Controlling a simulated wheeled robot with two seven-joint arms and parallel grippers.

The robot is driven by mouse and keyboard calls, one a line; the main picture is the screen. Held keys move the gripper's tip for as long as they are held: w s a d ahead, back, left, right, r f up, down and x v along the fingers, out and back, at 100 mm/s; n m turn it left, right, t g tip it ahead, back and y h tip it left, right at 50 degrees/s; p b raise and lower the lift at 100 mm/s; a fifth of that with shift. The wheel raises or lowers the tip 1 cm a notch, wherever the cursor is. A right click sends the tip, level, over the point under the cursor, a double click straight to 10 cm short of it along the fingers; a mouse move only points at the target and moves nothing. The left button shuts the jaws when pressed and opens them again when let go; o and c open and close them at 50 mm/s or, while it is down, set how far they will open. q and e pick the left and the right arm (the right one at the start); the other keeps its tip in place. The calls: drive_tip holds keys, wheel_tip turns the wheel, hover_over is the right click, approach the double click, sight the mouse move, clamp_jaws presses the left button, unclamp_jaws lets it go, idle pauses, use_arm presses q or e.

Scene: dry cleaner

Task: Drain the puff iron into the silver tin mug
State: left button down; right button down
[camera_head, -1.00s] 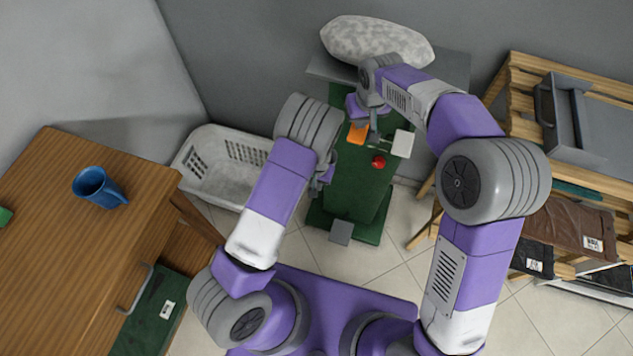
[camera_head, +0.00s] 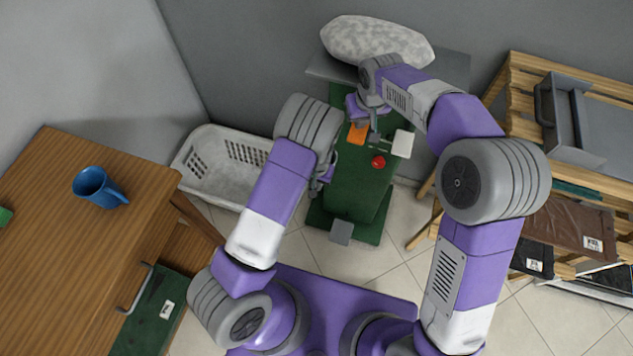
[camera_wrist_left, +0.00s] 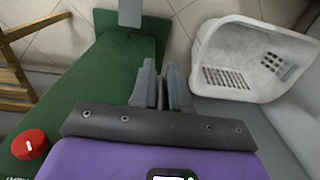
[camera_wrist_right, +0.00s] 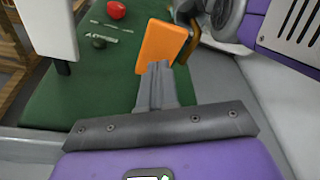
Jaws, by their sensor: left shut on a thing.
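The puff iron is a green machine (camera_head: 352,190) with a pale speckled puff (camera_head: 376,42) at its top against the wall. It carries an orange part (camera_head: 357,133) and a red knob (camera_head: 378,162). My right gripper (camera_wrist_right: 158,68) has its fingers together, their tips at the lower edge of the orange part in the right wrist view; I cannot tell if they touch it. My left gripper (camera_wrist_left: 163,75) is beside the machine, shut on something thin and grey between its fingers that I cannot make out. I cannot identify a silver tin mug in any view.
A white laundry basket (camera_head: 212,188) sits on the floor left of the machine. A wooden rack (camera_head: 509,75) with folded items is at right. A white block (camera_head: 402,143) is beside the orange part.

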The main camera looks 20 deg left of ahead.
sight(359, 132)
drive_tip(key=shift+f, duration=0.15)
drive_tip(key=shift+s+d+x, duration=0.1)
drive_tip(key=shift+s+x, duration=0.1)
drive_tip(key=shift+x, duration=0.7)
drive_tip(key=shift+s+d+x, duration=0.1)
drive_tip(key=shift+s+x, duration=0.05)
drive_tip(key=shift+x, duration=0.75)
drive_tip(key=shift+s+f, duration=0.1)
idle(2.9)
drive_tip(key=shift+w+v, duration=0.15)
drive_tip(key=shift+v, duration=0.65)
drive_tip(key=shift+w+v, duration=0.2)
drive_tip(key=shift+v, duration=0.6)
drive_tip(key=shift+a+r, duration=0.2)
drive_tip(key=shift+r, duration=1.85)
drive_tip(key=shift+r, duration=0.15)
drive_tip(key=shift+r, duration=0.35)
drive_tip(key=v, duration=1.1)
drive_tip(key=shift+s, duration=0.15)
